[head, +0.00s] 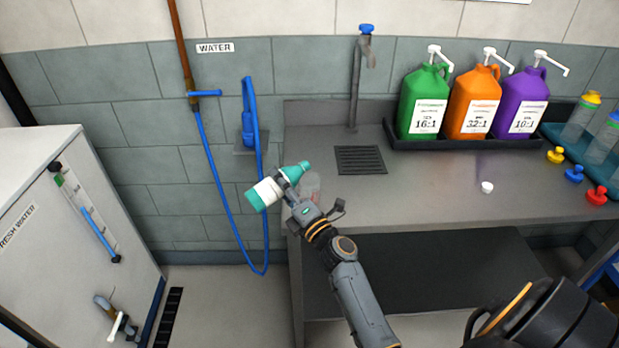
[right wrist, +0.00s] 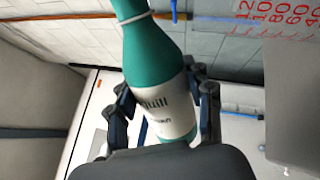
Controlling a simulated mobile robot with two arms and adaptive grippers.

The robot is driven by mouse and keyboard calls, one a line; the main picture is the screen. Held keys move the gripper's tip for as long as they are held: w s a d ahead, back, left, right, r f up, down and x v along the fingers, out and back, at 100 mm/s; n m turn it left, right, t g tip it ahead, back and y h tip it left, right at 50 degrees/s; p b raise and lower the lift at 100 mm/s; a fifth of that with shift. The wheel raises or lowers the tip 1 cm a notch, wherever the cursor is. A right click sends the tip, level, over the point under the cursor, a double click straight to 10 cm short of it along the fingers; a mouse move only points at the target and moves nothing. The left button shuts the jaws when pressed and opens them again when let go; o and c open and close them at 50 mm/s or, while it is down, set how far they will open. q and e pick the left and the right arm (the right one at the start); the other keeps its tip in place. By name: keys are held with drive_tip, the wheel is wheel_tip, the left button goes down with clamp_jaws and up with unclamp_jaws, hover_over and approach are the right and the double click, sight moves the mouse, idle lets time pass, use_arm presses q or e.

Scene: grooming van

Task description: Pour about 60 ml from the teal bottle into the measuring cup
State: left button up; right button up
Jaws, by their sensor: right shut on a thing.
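The teal bottle (head: 265,191) with a white label is in my right gripper (head: 286,187), off the left end of the counter in the head view. It is tilted, its teal neck up and to the right. In the right wrist view the two fingers (right wrist: 166,98) close around the labelled body of the bottle (right wrist: 150,55). A clear measuring cup (head: 311,183) stands at the counter's left end, partly hidden by my gripper. Its red-marked wall (right wrist: 283,18) shows in the right wrist view. The bottle's mouth is close to the cup; no stream shows. My left gripper is out of view.
Green (head: 424,98), orange (head: 471,98) and purple (head: 521,100) pump jugs stand in a black tray at the back. A small white cap (head: 487,187) lies on the counter (head: 420,190). A blue hose (head: 220,180) hangs left of it.

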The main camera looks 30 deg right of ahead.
drive_tip(key=shift+r+m+p, duration=0.35)
drive_tip(key=shift+r+m, duration=0.1)
drive_tip(key=shift+m, duration=0.05)
drive_tip(key=shift+r+m+h, duration=0.1)
drive_tip(key=shift+m+h, duration=0.2)
drive_tip(key=shift+h, duration=0.1)
drive_tip(key=shift+m+h+p, duration=0.3)
drive_tip(key=shift+m+p, duration=0.15)
drive_tip(key=shift+m, duration=0.65)
idle(0.3)
drive_tip(key=shift+a+m+p, duration=0.15)
drive_tip(key=shift+m+p, duration=0.2)
drive_tip(key=shift+m, duration=0.05)
idle(0.3)
drive_tip(key=shift+r+m+h+p, duration=0.35)
drive_tip(key=shift+m+h+p, duration=0.05)
drive_tip(key=shift+m+p, duration=0.1)
idle(1.8)
